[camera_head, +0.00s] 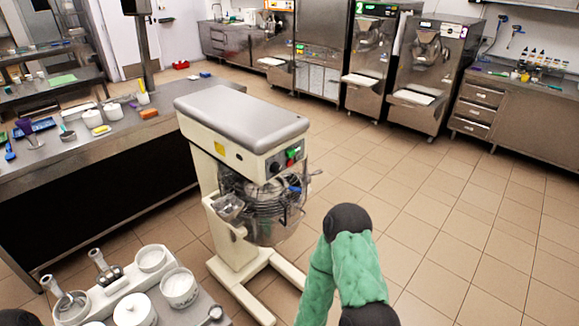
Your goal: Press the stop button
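A cream floor mixer (235,130) with a grey top stands in the middle of the head view. Its dark control panel (284,160) is on the upper right face of the mixer head. The panel carries a green part (292,153), small red marks beside it and a dark round knob (275,168). The buttons are too small to tell which one is the stop button. A wire guard and bowl (268,205) sit below the head. My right arm, in a green cover, is bent at the lower middle, apart from the panel. Neither gripper shows in the frame.
A steel counter (105,140) with tubs and tools stands left of the mixer. A tray of white pots (110,295) is at the lower left. Freezer machines (430,75) and a drawer counter (520,105) line the back. The tiled floor at right is clear.

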